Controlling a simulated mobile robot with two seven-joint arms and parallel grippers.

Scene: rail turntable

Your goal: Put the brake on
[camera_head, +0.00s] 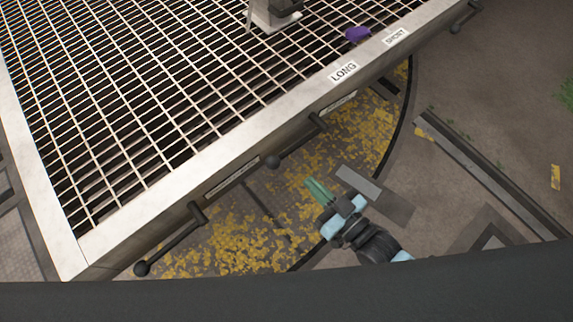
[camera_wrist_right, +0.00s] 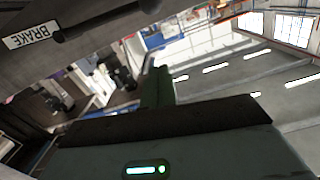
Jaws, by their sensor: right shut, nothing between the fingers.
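My right gripper (camera_head: 317,189) is shut and empty, with its green fingers together, in front of the deck's side. It also shows in the right wrist view (camera_wrist_right: 157,85). Two dark levers with ball ends hang on that side: a middle one (camera_head: 296,141), up and left of my fingers and apart from them, and a near-left one (camera_head: 172,247). A white BRAKE label (camera_wrist_right: 32,35) shows upside down in the wrist view, beside a dark lever (camera_wrist_right: 100,22). I cannot tell which head-view lever this is. My left gripper is out of view.
The grated deck (camera_head: 150,205) has LONG (camera_head: 343,72) and SHORT (camera_head: 396,37) labels near its edge, with a purple thing (camera_head: 357,34) beside them. A further lever (camera_head: 465,15) is at top right. Yellow leaves (camera_head: 235,245) and a rail (camera_head: 490,175) lie below.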

